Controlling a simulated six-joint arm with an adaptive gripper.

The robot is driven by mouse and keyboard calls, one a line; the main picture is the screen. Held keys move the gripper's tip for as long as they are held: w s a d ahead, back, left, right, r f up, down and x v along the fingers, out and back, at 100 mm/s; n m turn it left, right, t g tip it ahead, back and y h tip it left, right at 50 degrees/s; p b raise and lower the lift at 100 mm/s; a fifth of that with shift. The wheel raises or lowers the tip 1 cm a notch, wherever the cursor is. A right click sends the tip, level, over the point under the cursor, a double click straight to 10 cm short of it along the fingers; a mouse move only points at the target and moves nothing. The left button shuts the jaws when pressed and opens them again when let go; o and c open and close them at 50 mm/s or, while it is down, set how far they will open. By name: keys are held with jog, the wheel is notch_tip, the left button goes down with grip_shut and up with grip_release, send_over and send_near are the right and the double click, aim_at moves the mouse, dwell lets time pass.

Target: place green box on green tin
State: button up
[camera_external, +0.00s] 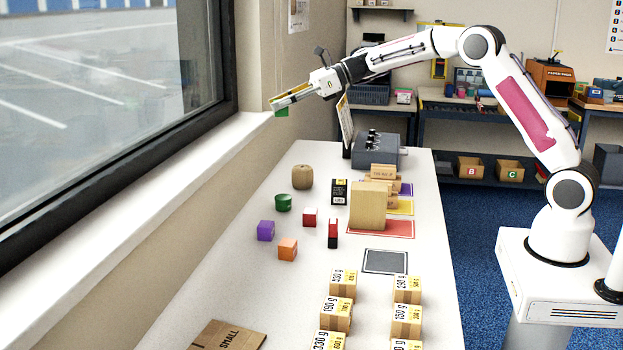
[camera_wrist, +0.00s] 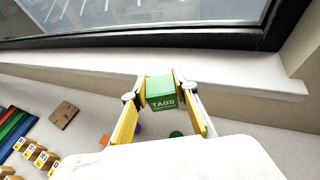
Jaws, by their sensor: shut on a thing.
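My gripper (camera_external: 273,104) is raised high above the far left edge of the table, near the window wall. It is shut on the green box (camera_external: 281,112), which shows only partly below the fingertips. In the wrist view the green box (camera_wrist: 161,92), marked "TAGS", sits between the two yellow fingers of my gripper (camera_wrist: 160,84). The green tin (camera_external: 283,202) is a short round tin standing on the table, well below the held box. In the wrist view a small part of the green tin (camera_wrist: 176,134) shows beyond my gripper's body.
A purple cube (camera_external: 265,230), an orange cube (camera_external: 287,248), a red cube (camera_external: 310,217) and a round wooden piece (camera_external: 302,177) stand near the tin. A tan block (camera_external: 368,206) and several labelled cartons (camera_external: 336,314) stand further right. The window sill (camera_external: 190,165) runs along the left.

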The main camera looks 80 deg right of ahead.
send_over(283, 197)
notch_tip(283, 197, down, 15)
dwell(0.5)
jog(key=shift+f, duration=3.05)
jog(key=shift+f, duration=1.85)
jog(key=shift+f, duration=0.2)
jog(key=o, duration=1.1)
jog(key=shift+r, duration=0.2)
